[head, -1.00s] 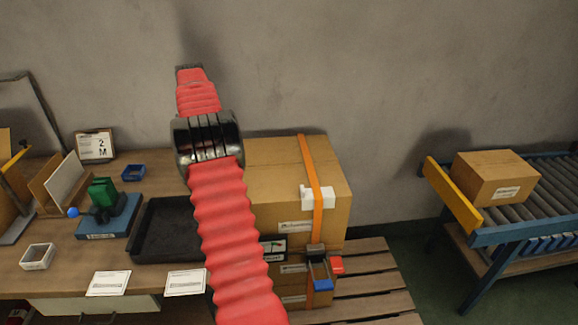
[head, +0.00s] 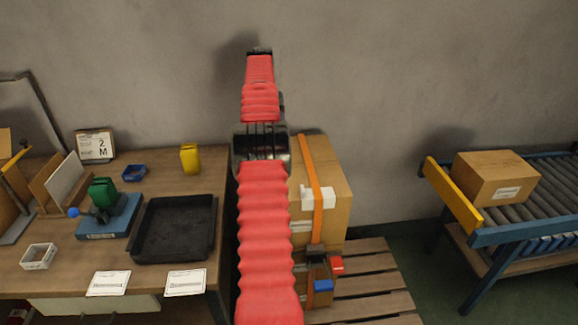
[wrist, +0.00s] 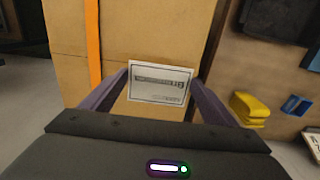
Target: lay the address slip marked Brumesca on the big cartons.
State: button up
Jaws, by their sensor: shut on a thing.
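In the wrist view my gripper (wrist: 160,90) is shut on a white address slip (wrist: 160,82), held between the two fingertips. Its print is too blurred to read. The big cartons (wrist: 135,30) are behind the slip, with an orange strap to its left; I cannot tell if it touches them. In the head view the big cartons (head: 335,175) are stacked on a pallet, partly hidden by my red-sleeved arm, which also hides my gripper. A white patch (head: 318,198) lies across the strap near the top front edge.
Two more slips (head: 107,283) (head: 185,282) lie at the table's front edge. A black tray (head: 175,255), a yellow object (head: 190,158) and a blue bin (head: 133,173) are on the table. A conveyor (head: 530,225) with a small carton (head: 495,178) stands at right.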

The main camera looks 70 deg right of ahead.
jog(key=shift+f, duration=0.15)
jog(key=shift+f, duration=3)
jog(key=shift+f, duration=0.1)
jog(key=shift+f, duration=1.75)
jog(key=shift+f, duration=0.15)
jog(key=o, duration=1)
notch_tip(320, 180, up, 12)
jog(key=shift+a+r, duration=0.1)
jog(key=shift+r, duration=0.05)
